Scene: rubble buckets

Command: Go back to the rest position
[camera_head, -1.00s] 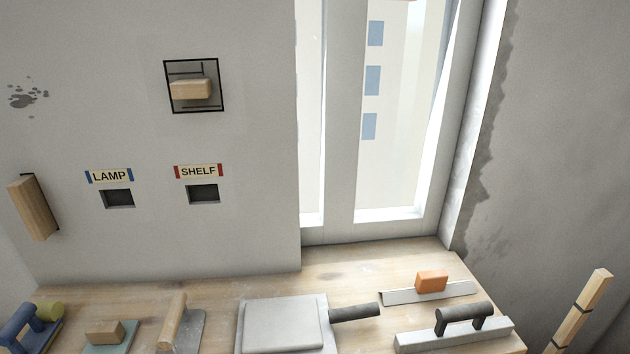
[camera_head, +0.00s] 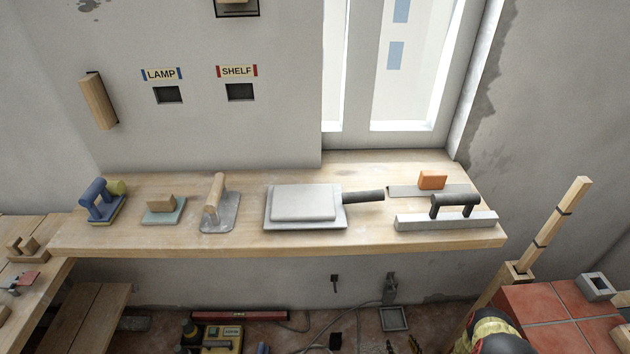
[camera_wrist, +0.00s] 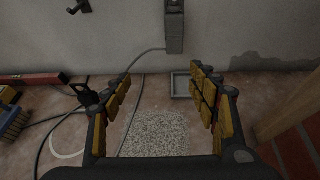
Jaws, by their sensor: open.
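My gripper (camera_wrist: 160,80) shows in the wrist view with its two yellow-padded fingers spread apart. Nothing is between them. It points low at the wall and the tiled floor under the workbench. A grey speckled patch (camera_wrist: 155,134) shows on the floor beyond the fingers. In the head view a black and yellow part of my arm shows at the bottom right, beside the red-tiled surface; the fingers cannot be made out there.
The wooden bench (camera_head: 150,240) holds trowels, floats and a hawk (camera_head: 305,205). The red-tiled surface (camera_head: 545,305) with an upright wooden post (camera_head: 555,225) stands right. A red level (camera_head: 240,316), a yellow tool (camera_head: 222,338) and cables lie on the floor below.

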